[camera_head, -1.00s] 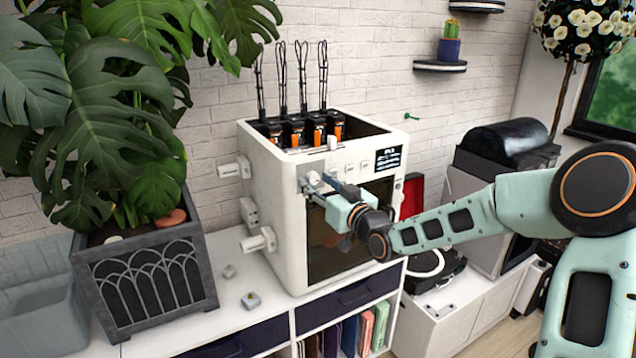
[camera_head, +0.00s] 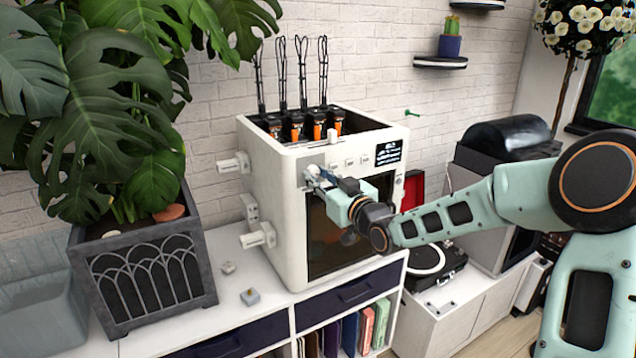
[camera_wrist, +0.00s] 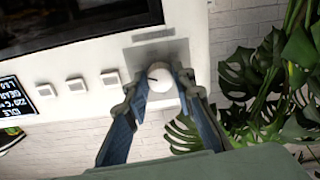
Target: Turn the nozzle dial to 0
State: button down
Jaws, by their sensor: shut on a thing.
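The nozzle dial (camera_wrist: 158,80) is a round white knob with a dark pointer mark, set on a grey plate on the printer's front. In the head view the dial (camera_head: 313,172) is at the upper left of the white printer's front (camera_head: 292,215), partly hidden by my gripper. My gripper (camera_head: 318,178) reaches it from the right. In the wrist view my gripper (camera_wrist: 158,84) has its two blue fingers on either side of the dial, shut on it. The scale around the dial is too small to read.
Several small square buttons (camera_wrist: 75,85) sit in a row beside the dial, with a dark display (camera_head: 389,153) past them. A large potted plant (camera_head: 145,280) stands left of the printer. White spool holders (camera_head: 258,236) stick out from the printer's left side.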

jog(key=n+b, duration=0.1)
jog(key=b, duration=0.1)
jog(key=n+b, duration=0.2)
jog(key=b, duration=0.1)
jog(key=n+b, duration=0.2)
jog(key=b, duration=0.1)
jog(key=shift+f, duration=0.3)
jog(key=n+b, duration=0.6)
jog(key=b, duration=0.1)
jog(key=shift+r+n+b, duration=0.15)
jog(key=shift+n+b, duration=0.15)
jog(key=shift+b, duration=0.05)
jog(key=n+b, duration=0.5)
jog(key=shift+r, duration=0.1)
jog(key=n+b, duration=0.3)
jog(key=n, duration=0.3)
jog(key=shift+r+b, duration=0.2)
jog(key=shift+b, duration=0.2)
jog(key=shift+n, duration=0.3)
jog(key=c, duration=1.6)
grip_release()
jog(key=shift+d, duration=0.1)
